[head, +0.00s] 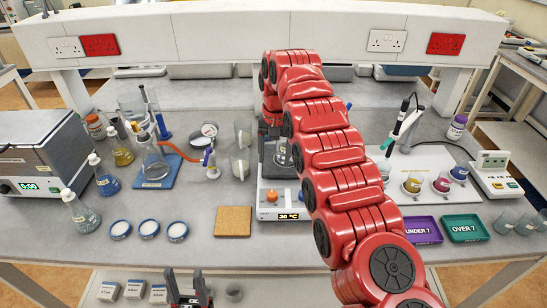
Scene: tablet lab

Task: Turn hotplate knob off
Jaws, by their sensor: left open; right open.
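The white hotplate (268,211) stands mid-bench, with a lit display reading about 30 °C on its front. My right arm covers the hotplate's right side. My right gripper (270,133) is open, pointing down over the back of the hotplate, above and behind the knob and apart from it. It is partly hidden by my arm. A glass vessel (284,153) shows at the plate, partly covered. My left gripper (187,292) is open and empty at the bottom edge, in front of the bench.
A cork mat (233,221) lies left of the hotplate. Several lidded dishes and flasks stand further left, near a grey bath (42,150). Purple (423,229) and green (465,228) trays lie on the right.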

